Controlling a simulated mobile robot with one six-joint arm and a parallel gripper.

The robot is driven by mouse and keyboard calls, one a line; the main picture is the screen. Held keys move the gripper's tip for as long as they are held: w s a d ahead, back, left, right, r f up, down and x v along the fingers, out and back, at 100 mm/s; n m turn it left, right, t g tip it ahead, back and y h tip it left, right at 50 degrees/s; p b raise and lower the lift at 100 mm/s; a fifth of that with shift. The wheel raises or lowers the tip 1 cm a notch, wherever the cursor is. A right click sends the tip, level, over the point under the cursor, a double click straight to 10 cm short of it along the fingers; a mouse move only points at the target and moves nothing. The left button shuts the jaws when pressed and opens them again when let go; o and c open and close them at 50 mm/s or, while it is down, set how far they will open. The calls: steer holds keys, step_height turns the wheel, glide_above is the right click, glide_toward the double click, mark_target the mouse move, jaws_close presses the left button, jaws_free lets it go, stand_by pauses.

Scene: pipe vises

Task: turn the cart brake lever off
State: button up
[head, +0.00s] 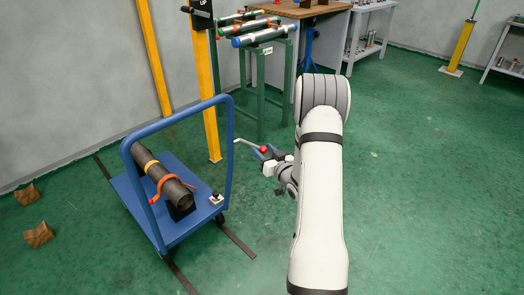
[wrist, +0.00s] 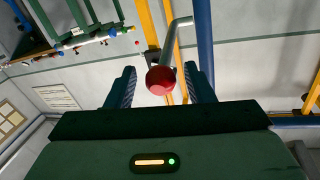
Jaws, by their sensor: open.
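The lever is a bent grey rod (head: 246,143) with a red ball knob (head: 264,149) on its end. It sticks out to the right from beside the blue handle frame of the cart (head: 228,150). My gripper (head: 259,156) is at the knob, with its fingers pointing left towards the cart. In the wrist view the red knob (wrist: 160,80) shows between the two open blue fingers, with a gap on each side. The grey rod (wrist: 179,45) runs up from it, close to a blue post (wrist: 204,40). The rod's far joint is not clear.
A dark pipe (head: 165,182) lies on the cart, held by an orange strap. A small light-coloured fitting (head: 216,198) sits at the deck's right corner. A yellow post (head: 205,95) and a green pipe stand (head: 262,85) are behind.

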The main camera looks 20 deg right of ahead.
steer(key=shift+w+a, duration=0.1)
steer(key=shift+w, duration=0.25)
steer(key=shift+c, duration=0.5)
jaws_close()
